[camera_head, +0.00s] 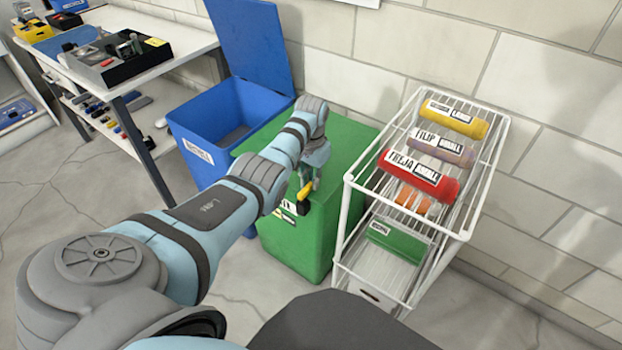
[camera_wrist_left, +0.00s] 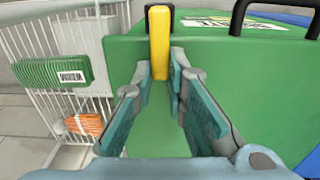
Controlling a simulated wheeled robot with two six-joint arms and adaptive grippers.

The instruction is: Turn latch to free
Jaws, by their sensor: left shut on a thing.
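The green bin (camera_head: 297,250) stands on the floor with its lid down, between the blue bin and the wire rack. A yellow latch (camera_head: 306,190) with black parts is on its front near the top edge. In the left wrist view the yellow latch (camera_wrist_left: 159,45) stands upright at the bin's edge. My left gripper (camera_head: 315,172) reaches down to it from above. In the wrist view its fingertips (camera_wrist_left: 163,70) are closed around the latch's sides, one on each side. My arm hides part of the bin's lid. My right gripper is not in view.
A blue bin (camera_head: 205,150) with its lid raised stands left of the green one. A white wire rack (camera_head: 345,225) with red, yellow, purple and green packages stands close on the right. A workbench (camera_head: 190,45) is at the upper left. A block wall is behind.

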